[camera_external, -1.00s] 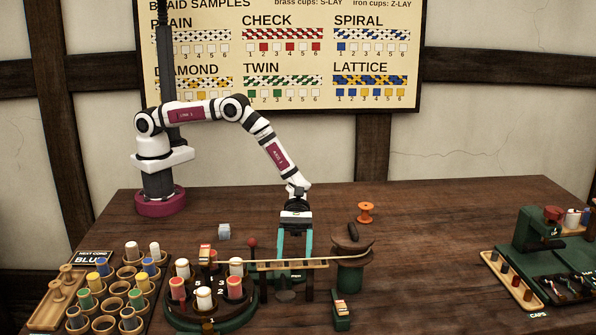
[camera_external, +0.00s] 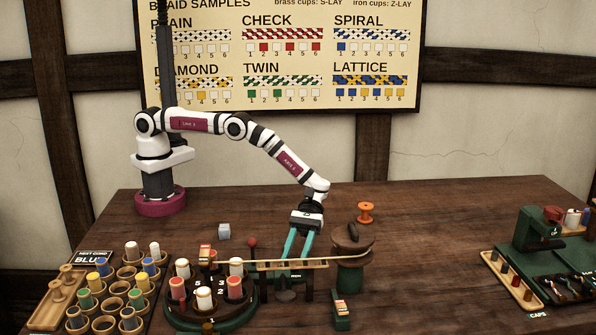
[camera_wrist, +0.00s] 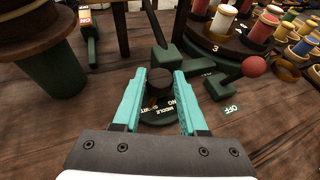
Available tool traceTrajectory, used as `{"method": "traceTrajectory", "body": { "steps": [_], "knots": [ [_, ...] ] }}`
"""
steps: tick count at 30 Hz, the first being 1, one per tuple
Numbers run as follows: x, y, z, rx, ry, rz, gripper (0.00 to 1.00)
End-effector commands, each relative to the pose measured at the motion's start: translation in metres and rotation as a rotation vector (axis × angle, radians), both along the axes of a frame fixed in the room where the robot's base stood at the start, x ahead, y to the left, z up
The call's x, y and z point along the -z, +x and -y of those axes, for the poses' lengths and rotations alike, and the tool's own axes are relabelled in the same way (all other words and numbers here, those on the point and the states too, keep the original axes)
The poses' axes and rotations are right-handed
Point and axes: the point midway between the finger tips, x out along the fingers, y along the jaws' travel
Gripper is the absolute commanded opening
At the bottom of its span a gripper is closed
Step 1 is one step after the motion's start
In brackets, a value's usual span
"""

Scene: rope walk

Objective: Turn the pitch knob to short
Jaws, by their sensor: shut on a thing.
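The pitch knob (camera_wrist: 159,84) is a small dark knob on a round dark dial (camera_wrist: 160,117) in the wrist view. Parts of the dial's white lettering, including MIDDLE and what looks like SHORT and LONG, show between my fingers. My gripper (camera_wrist: 160,80) is shut on the knob, one teal finger on each side. Which word the knob points to cannot be told. In the external view my gripper (camera_external: 296,256) reaches down behind the wooden rail (camera_external: 290,265), its fingers slanting down to the left. The knob is hidden there.
A red-ball lever (camera_wrist: 254,67) stands close to my right finger in the wrist view, near an OFF label (camera_wrist: 231,109). The bobbin carrier (camera_external: 207,307) is to the left, and a green-based capstan (camera_external: 350,275) to the right. An orange spool (camera_external: 366,212) stands behind the capstan.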

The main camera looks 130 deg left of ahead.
Motion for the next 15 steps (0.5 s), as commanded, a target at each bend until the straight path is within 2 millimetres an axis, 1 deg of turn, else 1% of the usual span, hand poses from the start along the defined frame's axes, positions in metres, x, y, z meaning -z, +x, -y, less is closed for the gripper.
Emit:
{"method": "traceTrajectory", "body": {
  "steps": [10, 11, 12, 15],
  "knots": [
    [-0.0013, 0.0002, -0.0003, 0.014, 0.003, 0.002, 0.0],
    [-0.0013, 0.0002, -0.0003, 0.014, 0.003, 0.002, 0.47],
    [-0.0012, 0.0002, -0.0004, 0.014, 0.003, 0.002, 0.54],
    [-0.0009, 0.0001, -0.0003, 0.014, 0.003, 0.001, 0.72]
  ]
}}
